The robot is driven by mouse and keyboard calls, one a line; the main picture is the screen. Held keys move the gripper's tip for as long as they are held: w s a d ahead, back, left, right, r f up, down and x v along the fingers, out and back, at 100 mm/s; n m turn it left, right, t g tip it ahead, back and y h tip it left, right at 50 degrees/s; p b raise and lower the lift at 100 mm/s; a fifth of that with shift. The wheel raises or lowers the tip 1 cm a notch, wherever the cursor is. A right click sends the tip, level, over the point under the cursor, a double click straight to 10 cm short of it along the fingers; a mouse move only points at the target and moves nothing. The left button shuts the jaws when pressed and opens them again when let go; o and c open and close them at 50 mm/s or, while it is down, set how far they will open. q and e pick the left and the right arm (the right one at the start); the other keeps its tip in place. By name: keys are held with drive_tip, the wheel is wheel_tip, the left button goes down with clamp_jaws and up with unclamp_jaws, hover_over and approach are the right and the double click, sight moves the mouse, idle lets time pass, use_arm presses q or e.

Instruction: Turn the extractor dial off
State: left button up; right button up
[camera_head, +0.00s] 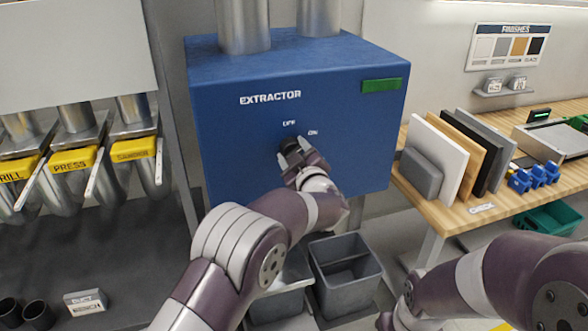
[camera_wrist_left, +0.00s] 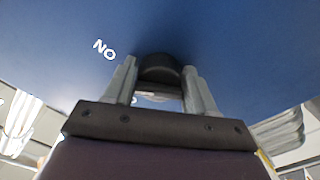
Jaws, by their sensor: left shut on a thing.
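The extractor (camera_head: 240,130) is a blue box on the back wall with white lettering. Its dark dial (camera_head: 289,145) sits on the front face, just below the OFF label (camera_head: 289,124), with the ON label (camera_head: 313,133) to the upper right. My left gripper (camera_head: 297,151) is at the dial, and its fingers cover much of it. In the left wrist view, the black round dial (camera_wrist_left: 160,68) sits between the two fingers of my left gripper (camera_wrist_left: 160,85), which is shut on it. The dial's pointer is hidden. My right arm shows at the lower right, but its gripper does not show.
A green strip (camera_head: 381,85) is on the extractor's upper right. Grey bins (camera_head: 345,290) stand below it. A wooden bench (camera_head: 455,215) with upright panels (camera_head: 437,150) is to the right. Ducts with yellow gates (camera_head: 75,160) are to the left.

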use_arm(q)
drive_tip(key=n+b, duration=0.3)
drive_tip(key=b, duration=0.1)
drive_tip(key=n+b, duration=0.2)
drive_tip(key=shift+f+n, duration=0.3)
drive_tip(key=n+b, duration=0.3)
drive_tip(key=shift+d+r+n, duration=0.1)
drive_tip(key=shift+n, duration=0.2)
drive_tip(key=shift+s+r+n+b, duration=0.1)
drive_tip(key=shift+s+n+b, duration=0.05)
drive_tip(key=shift+n+b, duration=0.6)
drive_tip(key=shift+c, duration=0.4)
drive_tip(key=o, duration=0.8)
drive_tip(key=shift+o, duration=1.2)
drive_tip(key=shift+s+r, duration=0.1)
drive_tip(key=shift+r, duration=0.1)
